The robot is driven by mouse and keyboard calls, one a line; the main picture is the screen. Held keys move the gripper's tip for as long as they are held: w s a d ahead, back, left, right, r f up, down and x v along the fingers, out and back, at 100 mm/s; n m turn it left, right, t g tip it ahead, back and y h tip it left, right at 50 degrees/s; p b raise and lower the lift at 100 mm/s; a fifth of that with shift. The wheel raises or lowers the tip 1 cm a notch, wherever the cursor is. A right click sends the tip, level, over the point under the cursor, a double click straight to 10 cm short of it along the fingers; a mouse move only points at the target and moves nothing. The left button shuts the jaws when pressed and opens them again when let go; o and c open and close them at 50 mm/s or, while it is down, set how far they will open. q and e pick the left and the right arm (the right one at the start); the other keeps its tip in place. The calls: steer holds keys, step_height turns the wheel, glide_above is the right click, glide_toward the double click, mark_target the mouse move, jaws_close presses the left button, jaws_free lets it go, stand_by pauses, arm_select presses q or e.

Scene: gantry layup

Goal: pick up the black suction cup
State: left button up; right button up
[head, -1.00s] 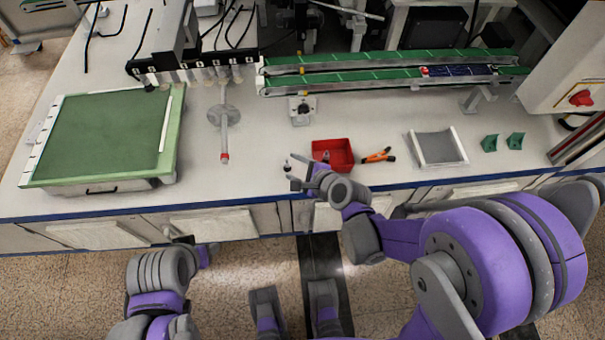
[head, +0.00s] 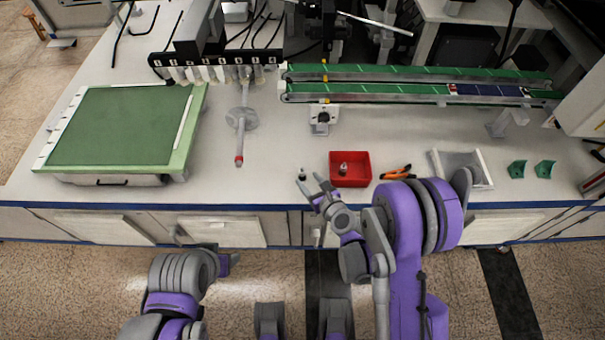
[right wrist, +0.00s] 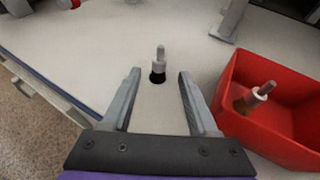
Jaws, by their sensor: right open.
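The black suction cup (right wrist: 158,74), with a grey metal stem, stands upright on the white worktop. It also shows as a small dark piece in the head view (head: 302,173), left of the red bin. My right gripper (head: 309,183) is open at the bench's front edge. In the right wrist view its two fingers (right wrist: 159,88) point toward the cup. The cup is between their lines, near and slightly beyond the tips, and nothing is held. My left gripper (head: 207,247) is low in front of the bench, away from the cup; its jaw opening is unclear.
The red bin (right wrist: 228,90) is close to the right finger and holds another fitting with a brownish cup (right wrist: 243,103). Orange pliers (head: 396,172) and a grey tray (head: 435,170) lie farther right. A stand (head: 241,120) is to the left, with clear worktop between.

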mark_target(304, 176)
steer(key=x, duration=0.5)
jaws_close()
